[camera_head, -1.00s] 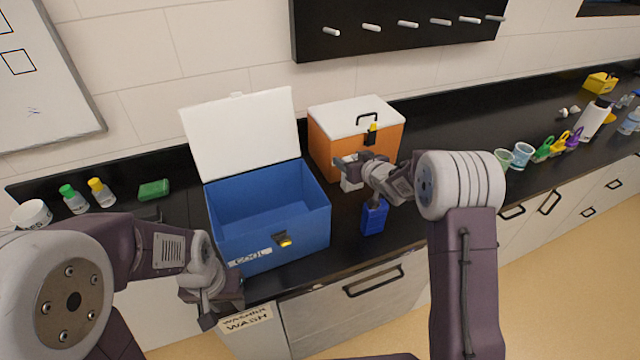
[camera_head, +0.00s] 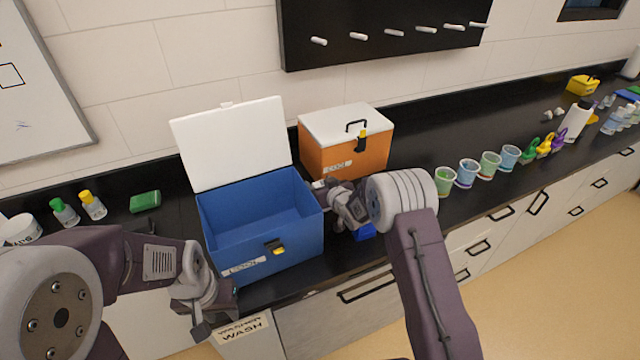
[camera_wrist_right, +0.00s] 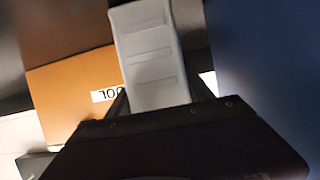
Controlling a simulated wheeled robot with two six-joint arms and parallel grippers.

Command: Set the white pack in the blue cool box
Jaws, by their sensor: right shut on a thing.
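The blue cool box (camera_head: 225,215) stands on the black counter with its white lid (camera_head: 232,145) raised and its inside empty. My right gripper (camera_head: 326,190) is beside the box's right wall, between it and the orange box. In the right wrist view it is shut on the white pack (camera_wrist_right: 150,55), a pale ribbed slab. The head view mostly hides the pack behind the gripper. A blue wall (camera_wrist_right: 265,60) fills the right of the wrist view. My left gripper (camera_head: 205,322) hangs in front of the blue box's left corner, its jaws unclear.
The orange box (camera_head: 345,155), its white lid closed, stands right of the blue box. A small blue object (camera_head: 365,232) is partly hidden behind my right arm. A green block (camera_head: 145,201) and small bottles (camera_head: 92,205) stand left; cups (camera_head: 467,172) stand right.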

